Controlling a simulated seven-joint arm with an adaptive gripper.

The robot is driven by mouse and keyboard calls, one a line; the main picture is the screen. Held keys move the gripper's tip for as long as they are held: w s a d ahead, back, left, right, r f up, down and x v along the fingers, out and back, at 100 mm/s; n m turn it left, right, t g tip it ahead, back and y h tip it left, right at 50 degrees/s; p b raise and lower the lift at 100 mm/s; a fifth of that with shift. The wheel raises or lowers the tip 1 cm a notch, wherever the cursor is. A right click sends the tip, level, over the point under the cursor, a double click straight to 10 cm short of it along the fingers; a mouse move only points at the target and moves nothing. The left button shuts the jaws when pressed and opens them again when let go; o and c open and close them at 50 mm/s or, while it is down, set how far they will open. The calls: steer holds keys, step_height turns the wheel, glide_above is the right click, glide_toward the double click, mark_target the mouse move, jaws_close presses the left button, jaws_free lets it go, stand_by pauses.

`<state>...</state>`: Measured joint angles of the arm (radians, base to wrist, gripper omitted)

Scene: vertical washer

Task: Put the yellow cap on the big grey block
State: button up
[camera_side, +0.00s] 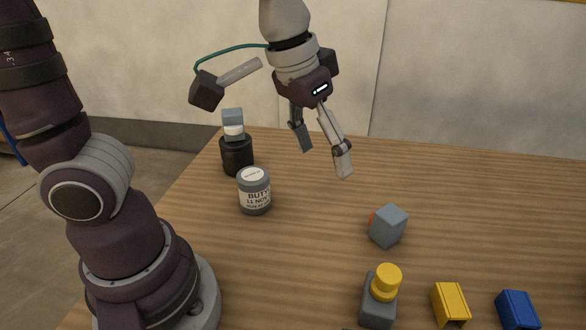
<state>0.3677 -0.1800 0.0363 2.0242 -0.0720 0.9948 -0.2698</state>
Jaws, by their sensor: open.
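A yellow round piece with a wider rim, the likely yellow cap (386,280), sits on top of a grey block (377,308) near the front edge of the picture. Another grey block (388,226), cube-like and tilted in view, lies behind it on the table, with a red-orange patch on its left side. I cannot tell for sure which of the two is the big grey block. My gripper (323,155) is open and empty, held above the table, behind and to the left of both blocks.
A yellow block (450,304) and a blue block (517,309) lie at the front right. A grey labelled can (254,191) and a black jar (236,157) with a white and grey top stand at the left. The wooden table (480,205) is clear at the back right.

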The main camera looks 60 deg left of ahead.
steer(key=s+a+t, duration=0.2)
steer(key=s+a, duration=0.3)
steer(key=a, duration=0.1)
steer(key=shift+s+a+f+y, duration=0.3)
steer(key=shift+s+y, duration=0.1)
stand_by(0.8)
